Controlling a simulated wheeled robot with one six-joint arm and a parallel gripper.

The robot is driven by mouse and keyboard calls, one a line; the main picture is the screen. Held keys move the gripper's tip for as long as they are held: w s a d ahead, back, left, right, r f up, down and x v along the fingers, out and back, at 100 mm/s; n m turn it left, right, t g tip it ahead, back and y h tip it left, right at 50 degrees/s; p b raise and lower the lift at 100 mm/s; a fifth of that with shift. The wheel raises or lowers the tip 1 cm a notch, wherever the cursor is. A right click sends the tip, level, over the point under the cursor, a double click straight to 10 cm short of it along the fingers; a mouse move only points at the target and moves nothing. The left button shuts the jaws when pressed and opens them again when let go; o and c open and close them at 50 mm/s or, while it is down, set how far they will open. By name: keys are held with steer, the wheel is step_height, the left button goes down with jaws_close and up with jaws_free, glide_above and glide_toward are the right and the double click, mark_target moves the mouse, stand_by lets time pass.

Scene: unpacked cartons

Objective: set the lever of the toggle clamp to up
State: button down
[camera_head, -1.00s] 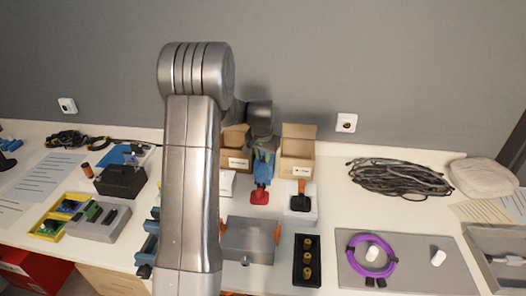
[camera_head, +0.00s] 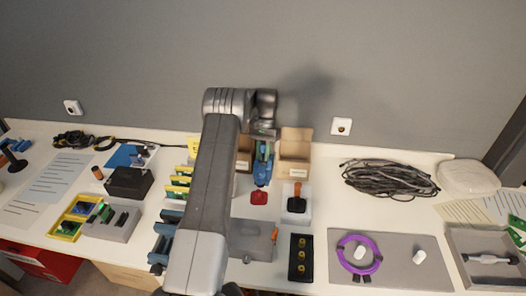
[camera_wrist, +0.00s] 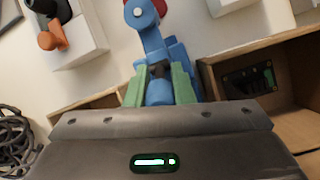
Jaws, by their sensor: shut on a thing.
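The likely toggle clamp is a black fixture with an orange handle (camera_head: 299,196) on a white block, right of my gripper. The handle looks upright in the head view. It also shows in the wrist view as a black piece with an orange end (camera_wrist: 50,38) at the upper left. My gripper (camera_head: 263,140) has green fingers, shut on a blue piece (camera_head: 262,172) with a red end (camera_head: 259,198). The wrist view shows the fingers (camera_wrist: 158,86) around its blue body (camera_wrist: 150,38). Whether it touches the table cannot be told. My gripper does not touch the orange handle.
Two open cardboard boxes (camera_head: 294,150) stand close behind, near the wall. A grey case (camera_head: 252,240) and a black tray (camera_head: 301,262) lie in front. Black cable (camera_head: 388,180) lies at right, behind a grey mat (camera_head: 420,240). My arm hides part of the table.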

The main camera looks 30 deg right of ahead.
steer(key=shift+w+d+f+g+y, duration=0.1)
steer(key=shift+w+d+g+y, duration=0.1)
steer(key=shift+g+y, duration=0.2)
stand_by(0.3)
steer(key=c, duration=1.3)
jaws_free()
steer(key=shift+o, duration=0.2)
steer(key=shift+r, duration=0.35)
step_height(320, 180, up, 9)
steer(key=p, duration=0.6)
steer(key=shift+r, duration=0.2)
